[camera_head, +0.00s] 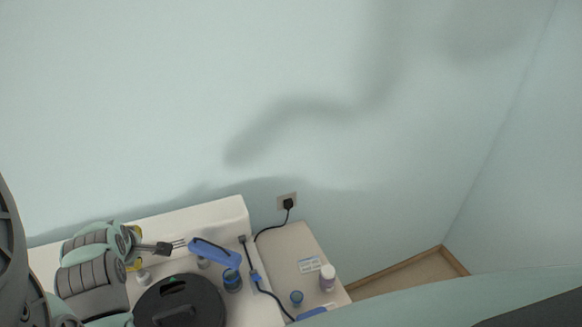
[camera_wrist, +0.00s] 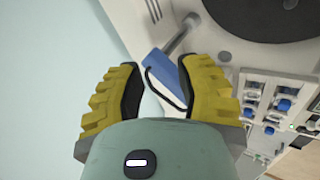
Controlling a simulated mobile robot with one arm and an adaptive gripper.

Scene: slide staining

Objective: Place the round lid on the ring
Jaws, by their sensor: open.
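A black round lid-like disc (camera_head: 205,300) with a raised bar across its middle lies on the white worktop in the head view. Part of it shows at the top right of the wrist view (camera_wrist: 262,14), with a pale rim around it. I cannot make out a separate ring. My gripper (camera_wrist: 160,66) has yellow fingers with black pads, spread apart with nothing held.
A blue bar-like thing (camera_head: 215,253) lies near the disc; a blue piece (camera_wrist: 168,78) shows beyond my fingers. A blue jar (camera_head: 232,281) stands right of the disc. A black cable runs from a wall socket (camera_head: 287,201). A white bottle (camera_head: 327,277) stands farther right.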

